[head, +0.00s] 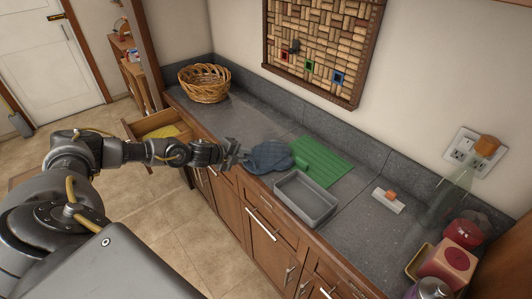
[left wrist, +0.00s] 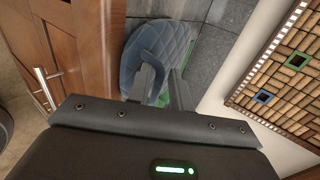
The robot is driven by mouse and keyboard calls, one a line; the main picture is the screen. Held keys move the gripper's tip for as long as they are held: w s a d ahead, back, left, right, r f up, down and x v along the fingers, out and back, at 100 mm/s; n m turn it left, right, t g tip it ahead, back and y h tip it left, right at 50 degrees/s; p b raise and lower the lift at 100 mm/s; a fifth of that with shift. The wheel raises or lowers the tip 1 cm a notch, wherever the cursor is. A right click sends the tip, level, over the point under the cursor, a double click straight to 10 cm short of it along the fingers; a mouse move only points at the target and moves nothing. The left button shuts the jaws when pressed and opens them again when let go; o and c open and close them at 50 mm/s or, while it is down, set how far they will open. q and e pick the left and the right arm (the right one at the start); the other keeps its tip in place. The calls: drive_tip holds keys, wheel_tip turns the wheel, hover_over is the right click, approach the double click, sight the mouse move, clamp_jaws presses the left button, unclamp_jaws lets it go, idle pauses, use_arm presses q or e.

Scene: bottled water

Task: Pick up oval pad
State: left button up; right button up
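The oval pad (head: 270,156) is blue and quilted. In the head view it lies at the front of the grey counter, against the left end of the green mat. My left gripper (head: 238,154) is at the pad's left edge, by the counter's front edge. In the left wrist view the pad (left wrist: 158,48) is beyond and between the fingers (left wrist: 164,78). The fingers look apart, with pad showing in the gap; whether they touch it is not clear. My right gripper is not in view.
A green ribbed mat (head: 321,163) and a grey tray (head: 305,199) are right of the pad. A wicker basket (head: 204,83) stands at the far left. An open drawer (head: 160,127) juts out below the counter.

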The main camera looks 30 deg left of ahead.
use_arm(q)
drive_tip(key=shift+w+f, duration=0.1)
drive_tip(key=shift+w, duration=0.05)
clamp_jaws()
drive_tip(key=shift+r+b, duration=0.4)
wheel_tip(320, 180, up, 2)
drive_tip(key=shift+r+b, duration=0.2)
drive_tip(key=shift+b, duration=0.75)
drive_tip(key=d+r+b+v, duration=0.1)
drive_tip(key=b+v, duration=0.4)
drive_tip(key=v, duration=1.2)
drive_tip(key=shift+d+b, duration=0.35)
drive_tip(key=shift+d, duration=0.35)
